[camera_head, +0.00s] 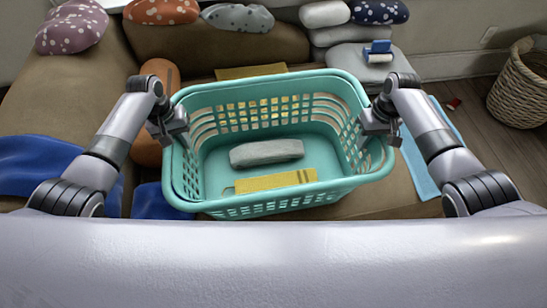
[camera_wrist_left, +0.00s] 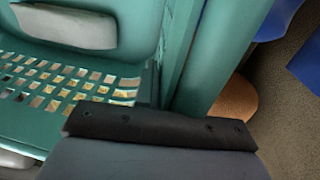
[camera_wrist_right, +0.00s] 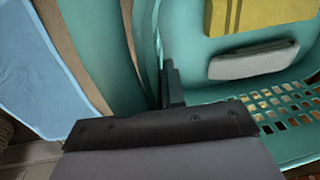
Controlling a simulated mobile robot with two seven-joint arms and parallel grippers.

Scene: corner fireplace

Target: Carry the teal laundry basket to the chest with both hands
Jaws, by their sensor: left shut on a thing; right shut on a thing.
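The teal laundry basket (camera_head: 275,83) is in the middle of the head view, between my two arms, and looks level. A grey rolled cloth (camera_head: 267,152) and a yellow folded cloth (camera_head: 275,182) lie inside it. My left gripper (camera_head: 174,130) is shut on the basket's left rim, and my right gripper (camera_head: 381,127) is shut on its right rim. The teal wall fills much of the left wrist view (camera_wrist_left: 205,75) and the right wrist view (camera_wrist_right: 100,40). My fingertips are partly hidden by the rim. I cannot pick out the chest for certain.
A brown sofa (camera_head: 210,46) with spotted cushions (camera_head: 72,27) runs behind and to the left. A wicker basket (camera_head: 520,88) stands on the floor at the right. A light blue cloth (camera_head: 420,165) lies right of the basket, with a small red thing (camera_head: 454,104) beyond.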

